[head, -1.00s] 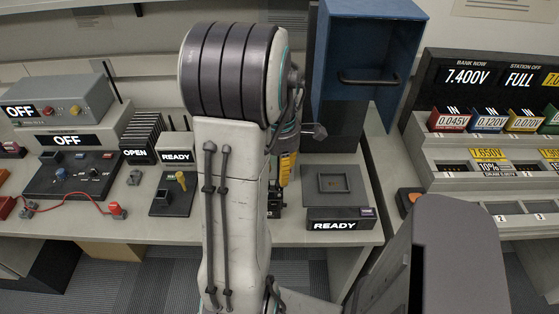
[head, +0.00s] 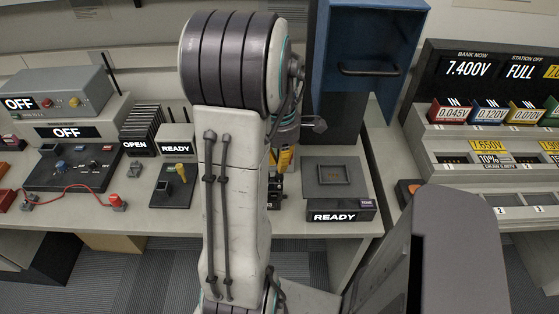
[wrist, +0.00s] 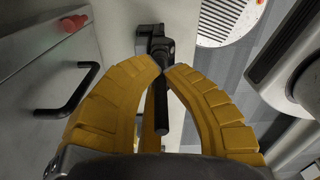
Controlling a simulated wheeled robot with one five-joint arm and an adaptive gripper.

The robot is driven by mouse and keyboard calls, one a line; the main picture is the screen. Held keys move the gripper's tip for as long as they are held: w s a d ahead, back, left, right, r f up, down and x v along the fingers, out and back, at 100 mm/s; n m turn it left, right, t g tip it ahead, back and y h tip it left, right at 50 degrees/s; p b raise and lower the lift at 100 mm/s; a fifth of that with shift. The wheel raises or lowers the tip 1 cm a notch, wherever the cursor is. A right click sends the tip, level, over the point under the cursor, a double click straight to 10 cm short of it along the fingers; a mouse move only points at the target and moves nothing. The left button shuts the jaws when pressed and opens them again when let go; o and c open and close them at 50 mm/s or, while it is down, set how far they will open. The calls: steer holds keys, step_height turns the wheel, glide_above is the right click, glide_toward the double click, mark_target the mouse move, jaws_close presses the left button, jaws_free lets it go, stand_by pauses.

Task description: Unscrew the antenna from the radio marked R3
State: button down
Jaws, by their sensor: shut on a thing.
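My gripper (wrist: 163,70) has its two yellow curved fingers closed on a dark antenna (wrist: 161,112) in the wrist view. The antenna's rod runs down the picture between the fingers. Just beyond the fingertips, it meets a black radio body (wrist: 151,38). I cannot read any R3 mark on it. In the head view, my arm hides most of the gripper and radio; only a bit of yellow finger (head: 284,160) shows right of the arm, above a small black part (head: 274,190) on the bench.
A grey tray unit marked READY (head: 335,216) stands right of the gripper, and a blue open cabinet (head: 368,55) rises behind. A black panel with a yellow-handled key (head: 181,172) stands left. The wrist view shows a dark handle (wrist: 70,92) at left.

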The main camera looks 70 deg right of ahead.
steer(key=n, duration=0.3)
steer(key=shift+s+a+r+n, duration=0.1)
steer(key=shift+s+a+n, duration=0.1)
steer(key=shift+n, duration=0.6)
steer(key=shift+d, duration=0.1)
